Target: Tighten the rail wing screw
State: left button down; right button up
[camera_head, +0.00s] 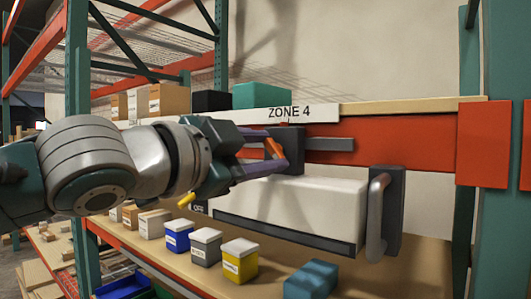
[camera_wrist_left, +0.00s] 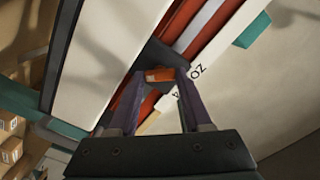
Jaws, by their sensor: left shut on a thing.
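The orange rail wing screw (camera_head: 273,147) sits at the dark clamp block (camera_head: 290,137) on the orange rack beam (camera_head: 400,142). My left gripper (camera_head: 276,151) reaches in from the left, and its purple fingers are shut on the screw. In the left wrist view, the orange screw (camera_wrist_left: 158,75) shows between the two fingertips (camera_wrist_left: 160,82). The fingers hide part of the screw, so I cannot tell how tight it is. The white console (camera_head: 300,203) is just below the clamp. My right gripper is not in view.
A grey curved handle (camera_head: 376,220) sticks out at the console's right end. A ZONE 4 label (camera_head: 288,113) is above the beam. A blue box (camera_head: 178,236), a grey box (camera_head: 205,246) and a yellow box (camera_head: 240,261) stand on the lower shelf. A green upright (camera_head: 499,240) is at right.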

pick_arm(q)
jog(key=m, duration=0.4)
jog(key=shift+r+m, duration=0.1)
jog(key=shift+m, duration=0.3)
jog(key=m, duration=0.3)
jog(key=shift+m+p, duration=0.3)
jog(key=m, duration=0.3)
jog(key=shift+m, duration=0.3)
jog(key=shift+m+p, duration=0.6)
jog(key=shift+m, duration=1.2)
jog(key=shift+c, duration=1.6)
grip_release()
jog(key=shift+s+a, duration=0.1)
